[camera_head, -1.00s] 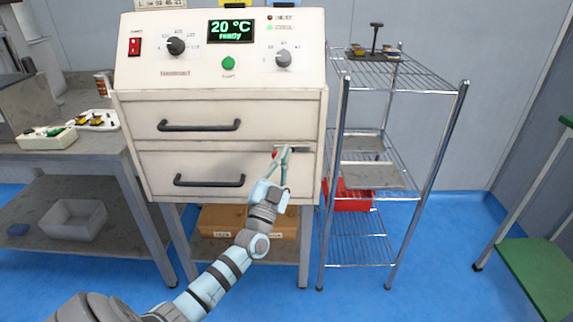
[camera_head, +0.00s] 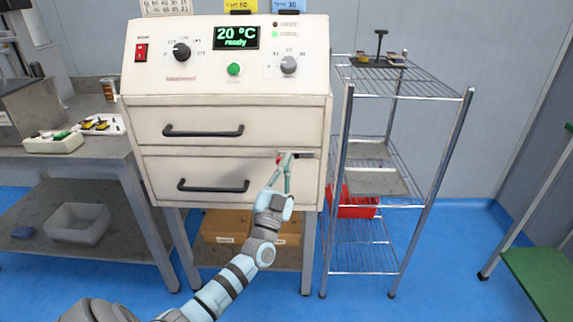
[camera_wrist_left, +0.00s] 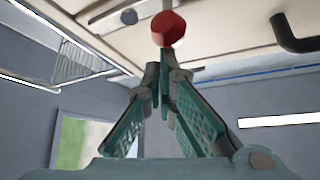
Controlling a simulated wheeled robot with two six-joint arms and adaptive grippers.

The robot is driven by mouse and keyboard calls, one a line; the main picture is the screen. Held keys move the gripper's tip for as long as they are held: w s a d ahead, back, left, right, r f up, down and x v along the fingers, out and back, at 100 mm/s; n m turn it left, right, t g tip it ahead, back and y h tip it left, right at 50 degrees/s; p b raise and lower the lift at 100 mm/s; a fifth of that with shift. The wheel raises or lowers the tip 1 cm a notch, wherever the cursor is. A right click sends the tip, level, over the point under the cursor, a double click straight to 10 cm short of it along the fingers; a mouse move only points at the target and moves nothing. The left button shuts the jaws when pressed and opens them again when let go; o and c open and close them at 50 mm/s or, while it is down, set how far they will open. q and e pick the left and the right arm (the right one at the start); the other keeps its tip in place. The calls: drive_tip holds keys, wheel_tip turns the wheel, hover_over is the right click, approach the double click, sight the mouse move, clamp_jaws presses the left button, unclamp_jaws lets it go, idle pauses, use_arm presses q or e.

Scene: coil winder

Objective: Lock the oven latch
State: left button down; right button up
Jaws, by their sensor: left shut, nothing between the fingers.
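The oven (camera_head: 230,145) is a cream cabinet with two front drawers, both shut. The latch (camera_head: 307,155) is a grey lever with a red knob at the right side, near the seam between the drawers. It lies about level. My left gripper (camera_head: 288,157) is at the latch; its fingers are shut and empty, just beside the red knob (camera_head: 280,160). In the left wrist view the red knob (camera_wrist_left: 168,29) stands just beyond the closed fingertips (camera_wrist_left: 161,72). I cannot tell whether they touch. My right gripper is not in view.
Black drawer handles (camera_head: 203,131) stick out left of the latch. A wire shelf rack (camera_head: 430,190) stands close on the right. A grey workbench (camera_head: 95,150) with small trays is at left. Blue floor is clear at front right.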

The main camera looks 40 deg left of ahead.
use_arm(q)
drive_tip(key=shift+f+n+g+y, duration=0.15)
drive_tip(key=shift+n+g+y, duration=0.25)
drive_tip(key=shift+n+y, duration=0.95)
drive_tip(key=f+n+g+y, duration=0.1)
drive_tip(key=n+g+y, duration=0.2)
drive_tip(key=n, duration=0.6)
drive_tip(key=f+n+g+y, duration=0.1)
drive_tip(key=n+g+y, duration=0.2)
drive_tip(key=n+g, duration=0.4)
drive_tip(key=f+n+g+y, duration=0.1)
drive_tip(key=n+g+y, duration=0.2)
drive_tip(key=n, duration=0.8)
drive_tip(key=shift+w+d+f+g+y, duration=0.1)
drive_tip(key=shift+d+f+g+y, duration=0.05)
drive_tip(key=shift+g, duration=0.5)
drive_tip(key=shift+w+d+f+g+y, duration=0.1)
drive_tip(key=shift+f+g, duration=0.05)
drive_tip(key=shift+g, duration=0.5)
drive_tip(key=shift+f+n, duration=0.1)
drive_tip(key=shift+n, duration=0.15)
